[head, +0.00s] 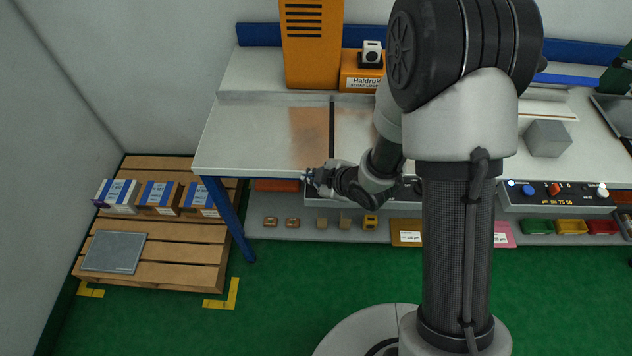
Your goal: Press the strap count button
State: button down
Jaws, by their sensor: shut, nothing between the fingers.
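My gripper (310,177) is at the front edge of the left work table (235,148), in front of a dark control panel (411,186) set along that edge. It points left and is shut and empty. The gripper and my forearm cover much of this panel, so its buttons are hidden or too small to tell. I cannot pick out a button marked as strap count, nor tell whether the fingertips touch anything.
An orange machine (312,45) stands at the back of the table. A second panel (564,198) at right has a blue button (528,190), a red switch (554,188) and a white knob (602,190). A pallet (180,232) with boxes (160,196) is at left. Green floor is clear between.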

jog(key=shift+f+b, duration=0.3)
jog(key=shift+r, duration=0.1)
dwell(0.4)
jog(key=shift+r+p, duration=0.75)
jog(key=shift+r, duration=0.15)
jog(key=shift+r, duration=0.1)
notch_tip(320, 180, up, 5)
jog(key=p, duration=0.3)
jog(key=shift+p, duration=0.35)
dwell(0.3)
